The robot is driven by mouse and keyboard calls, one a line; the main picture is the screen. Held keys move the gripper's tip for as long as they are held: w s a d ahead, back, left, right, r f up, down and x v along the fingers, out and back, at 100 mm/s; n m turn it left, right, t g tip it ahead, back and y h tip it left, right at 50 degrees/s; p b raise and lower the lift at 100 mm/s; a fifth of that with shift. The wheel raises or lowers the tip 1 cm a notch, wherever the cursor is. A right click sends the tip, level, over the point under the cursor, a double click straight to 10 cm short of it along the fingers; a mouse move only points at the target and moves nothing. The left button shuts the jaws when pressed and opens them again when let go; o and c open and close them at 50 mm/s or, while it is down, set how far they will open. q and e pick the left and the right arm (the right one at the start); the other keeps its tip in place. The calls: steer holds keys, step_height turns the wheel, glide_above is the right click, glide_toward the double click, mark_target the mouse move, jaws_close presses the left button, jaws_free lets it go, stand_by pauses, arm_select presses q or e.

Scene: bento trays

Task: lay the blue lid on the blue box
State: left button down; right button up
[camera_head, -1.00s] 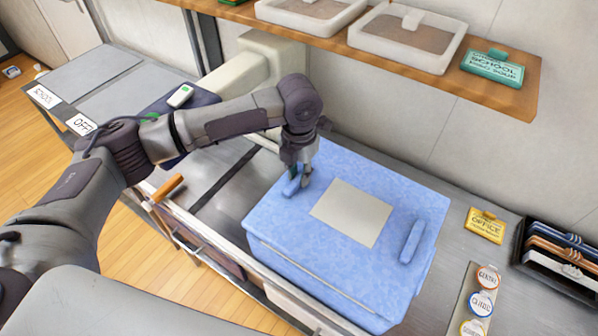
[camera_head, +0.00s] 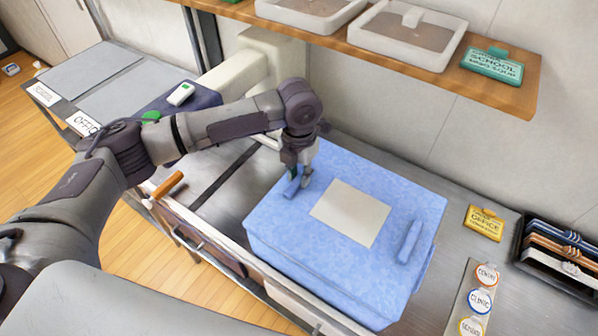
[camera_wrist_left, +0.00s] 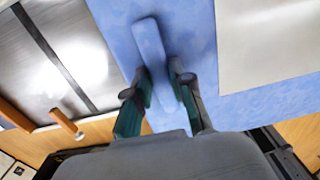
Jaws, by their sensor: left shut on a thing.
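The blue lid (camera_head: 278,220) with a pale label patch on top lies over the blue box (camera_head: 320,285) on the metal counter. The lid has a handle at each end; the right handle (camera_head: 410,241) is free. My left gripper (camera_head: 298,188) is shut on the left handle (camera_head: 290,187). In the left wrist view the handle (camera_wrist_left: 152,48) runs between the two fingers (camera_wrist_left: 160,90). The lid's near edge sits close to the box; I cannot tell whether it is fully seated. My right gripper is not in view.
A wooden shelf (camera_head: 385,65) with clear-lidded trays and a green school tag (camera_head: 492,66) overhangs the back. A yellow office tag (camera_head: 484,223), round badges (camera_head: 480,300) and a black rack (camera_head: 560,255) stand at the right. Bare counter lies left of the box.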

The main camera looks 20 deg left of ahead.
arm_select(q)
steer(key=shift+f, duration=0.15)
steer(key=shift+f+p, duration=0.1)
steer(key=shift+p, duration=0.25)
stand_by(0.3)
steer(key=c, duration=0.9)
jaws_free()
steer(key=o, duration=0.5)
steer(key=shift+o, duration=0.2)
